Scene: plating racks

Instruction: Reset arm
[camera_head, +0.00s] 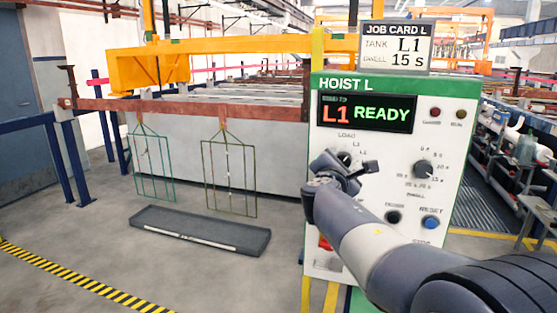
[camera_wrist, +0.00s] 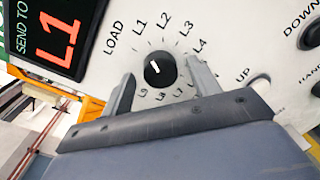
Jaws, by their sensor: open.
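The white HOIST L control panel (camera_head: 385,235) stands right of centre in the head view, with a green top band. Its display (camera_head: 367,113) reads L1 READY. In the wrist view, the black selector knob (camera_wrist: 160,69) sits amid the labels LOAD, L1, L2, L3 and L4. My gripper (camera_head: 345,172) is in front of the panel at this knob. Its fingers (camera_wrist: 162,78) are spread wide with the knob between them in the picture, apart from it on both sides. The gripper holds nothing. In the head view it partly hides the knob and nearby labels.
A job card (camera_head: 395,47) above the panel reads L1, 15 s. The dwell knob (camera_head: 422,169) and blue reset button (camera_head: 431,222) are on the panel's right. Two wire racks (camera_head: 229,178) hang at left above a grey tray (camera_head: 180,222). The floor in front is clear.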

